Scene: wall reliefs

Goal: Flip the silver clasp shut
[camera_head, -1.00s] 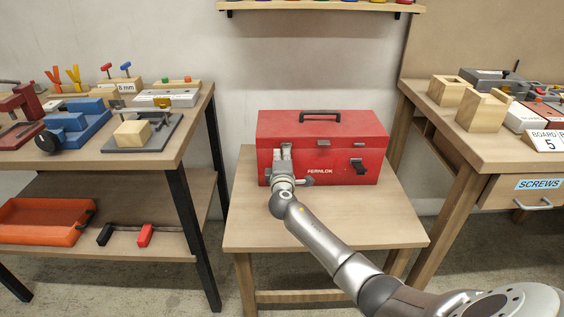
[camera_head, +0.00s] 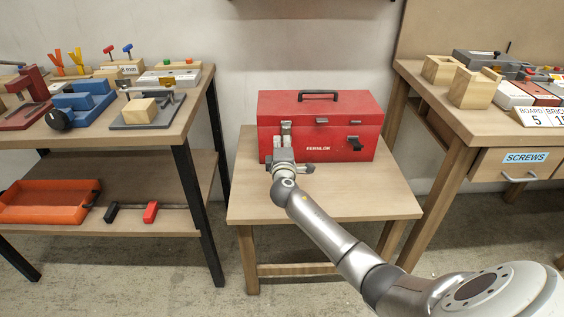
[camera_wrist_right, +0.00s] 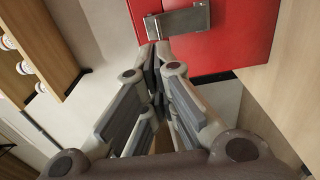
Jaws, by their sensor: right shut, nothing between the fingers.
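A red toolbox (camera_head: 335,140) marked FERNLOK stands on a small wooden table, its lid down. The silver clasp (camera_head: 287,130) is on the left of its front, across the lid seam. It also shows as a metal plate in the right wrist view (camera_wrist_right: 182,21). My right gripper (camera_head: 284,151) is in front of the toolbox, just below the silver clasp. In the wrist view its fingertips (camera_wrist_right: 157,47) are together and empty, close beside the plate's end; I cannot tell whether they touch it. A black clasp (camera_head: 355,144) juts from the right of the front. My left gripper is out of view.
The small table's top (camera_head: 350,195) is bare in front of the toolbox. A bench with vises and blocks (camera_head: 150,108) stands at left, with an orange tray (camera_head: 45,203) below. A workbench with a SCREWS drawer (camera_head: 528,165) stands at right. The toolbox's black handle (camera_head: 318,94) is on top.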

